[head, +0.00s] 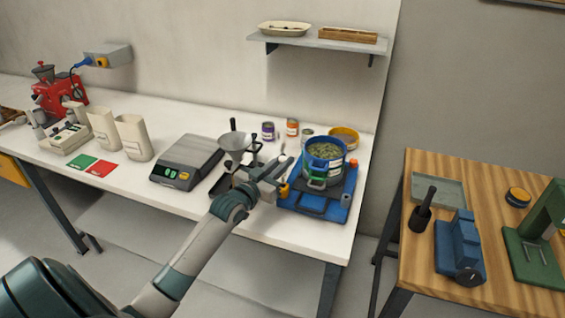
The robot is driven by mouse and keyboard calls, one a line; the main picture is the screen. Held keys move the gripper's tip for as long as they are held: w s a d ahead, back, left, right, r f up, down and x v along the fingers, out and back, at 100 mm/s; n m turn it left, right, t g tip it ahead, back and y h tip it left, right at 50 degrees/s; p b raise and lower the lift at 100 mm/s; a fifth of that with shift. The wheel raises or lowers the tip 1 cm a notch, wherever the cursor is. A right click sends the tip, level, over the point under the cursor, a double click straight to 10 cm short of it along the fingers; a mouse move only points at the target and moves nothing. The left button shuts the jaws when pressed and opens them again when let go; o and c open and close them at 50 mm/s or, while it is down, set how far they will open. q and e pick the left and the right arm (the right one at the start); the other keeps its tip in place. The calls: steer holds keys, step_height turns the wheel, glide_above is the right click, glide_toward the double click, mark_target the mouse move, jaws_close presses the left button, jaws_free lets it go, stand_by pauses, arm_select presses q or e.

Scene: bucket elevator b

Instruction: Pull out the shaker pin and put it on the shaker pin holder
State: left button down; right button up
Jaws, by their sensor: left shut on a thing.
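The blue shaker (313,205) stands at the right end of the white bench, with a round blue-rimmed sieve (325,152) of green grains on it. My left gripper (281,173) is at the shaker's left side, its fingers pointing toward the sieve. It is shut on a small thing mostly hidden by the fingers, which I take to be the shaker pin. A small yellow knob (284,190) shows just below the fingertips; I cannot tell whether it is part of the pin. I cannot make out the pin holder for certain. My right gripper is out of view.
A grey scale (187,162) and a metal funnel (235,143) stand left of my gripper. Small jars (292,127) and a yellow-rimmed bowl (344,137) stand behind the shaker. A wooden table (500,200) with tools is at the right, across a gap.

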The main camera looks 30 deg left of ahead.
arm_select(q)
steer(key=shift+f+b, duration=0.7)
steer(key=shift+f, duration=0.4)
steer(key=shift+f+b, duration=0.75)
steer(key=shift+f, duration=0.45)
steer(key=c, duration=1.7)
jaws_free()
steer(key=shift+o, duration=0.2)
steer(key=shift+s+f, duration=0.15)
steer(key=shift+s, duration=0.6)
steer(key=s+b, duration=0.4)
steer(key=s, duration=1.2)
steer(key=shift+a+r, duration=0.2)
